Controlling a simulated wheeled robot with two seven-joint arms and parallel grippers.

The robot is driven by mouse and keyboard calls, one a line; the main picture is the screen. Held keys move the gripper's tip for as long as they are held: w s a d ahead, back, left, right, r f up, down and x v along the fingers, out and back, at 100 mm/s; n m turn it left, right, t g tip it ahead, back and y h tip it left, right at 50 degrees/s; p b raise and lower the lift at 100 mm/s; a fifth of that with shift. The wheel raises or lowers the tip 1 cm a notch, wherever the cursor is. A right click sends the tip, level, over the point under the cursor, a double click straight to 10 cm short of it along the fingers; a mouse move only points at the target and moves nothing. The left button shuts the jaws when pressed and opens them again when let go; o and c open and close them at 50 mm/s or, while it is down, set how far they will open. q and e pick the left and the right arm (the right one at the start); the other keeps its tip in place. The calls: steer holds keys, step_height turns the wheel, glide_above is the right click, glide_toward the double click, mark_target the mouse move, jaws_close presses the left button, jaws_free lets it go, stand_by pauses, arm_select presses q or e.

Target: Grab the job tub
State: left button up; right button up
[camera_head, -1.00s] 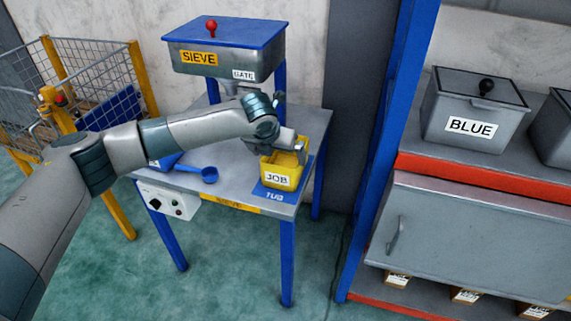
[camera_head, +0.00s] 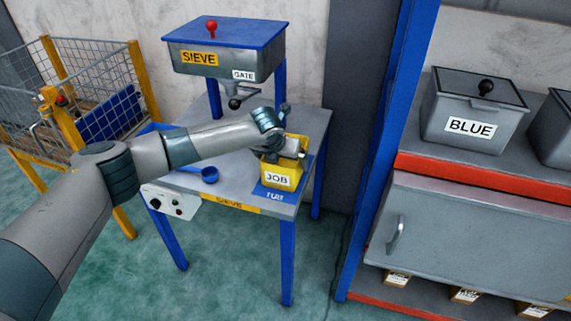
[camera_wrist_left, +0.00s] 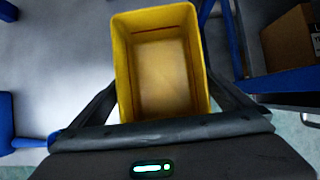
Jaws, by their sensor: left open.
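The yellow job tub (camera_head: 278,178) stands upright on the blue mat marked TUB (camera_head: 272,196), at the front right corner of the sieve table. Its white JOB label faces the front. In the left wrist view the tub (camera_wrist_left: 119,60) looks empty. My left gripper (camera_head: 291,156) is at the tub, reaching over its upper part. In the left wrist view my left gripper's two open fingers lie on either side of the tub's near end. I cannot tell whether they touch its walls. My right gripper is not in view.
The grey sieve box (camera_head: 222,62) with its gate stands above the back of the table (camera_head: 240,185). A blue scoop (camera_head: 209,174) lies left of the tub. A blue post (camera_head: 385,150) and a shelf with the BLUE bin (camera_head: 470,127) stand to the right.

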mark_target(286, 164)
arm_select(q)
steer(key=shift+x, duration=1.85)
steer(key=shift+d, duration=0.15)
steer(key=shift+r, duration=0.1)
steer(key=c, duration=1.2)
steer(key=shift+r, duration=0.15)
